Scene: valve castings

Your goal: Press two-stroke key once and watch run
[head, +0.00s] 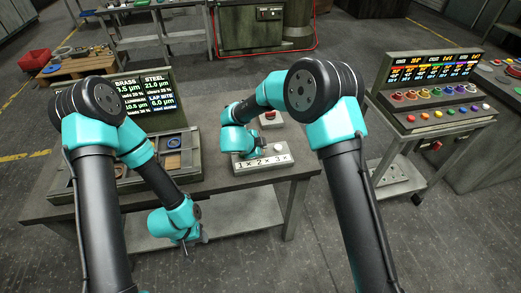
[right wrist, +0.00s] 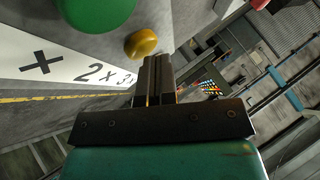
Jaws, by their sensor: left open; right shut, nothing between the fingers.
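The key box, with a white strip reading 1× 2× 3× (head: 263,162), sits on the bench. A pale round key (head: 280,147) shows at its right end; my right arm hides the others. In the right wrist view a green domed key (right wrist: 95,12) and a smaller amber key (right wrist: 141,43) stand beside the strip (right wrist: 60,62). My right gripper (right wrist: 155,62) is shut and empty, its tips close to the amber key; I cannot tell if they touch. My left gripper (head: 188,243) is open and empty, hanging low at the bench's front edge.
A small box with a red button (head: 269,117) stands behind the key box. A display panel (head: 143,92) and a compartmented tray (head: 128,181) are on the bench's left. A cart with a coloured-knob console (head: 440,113) stands right, apart across open floor.

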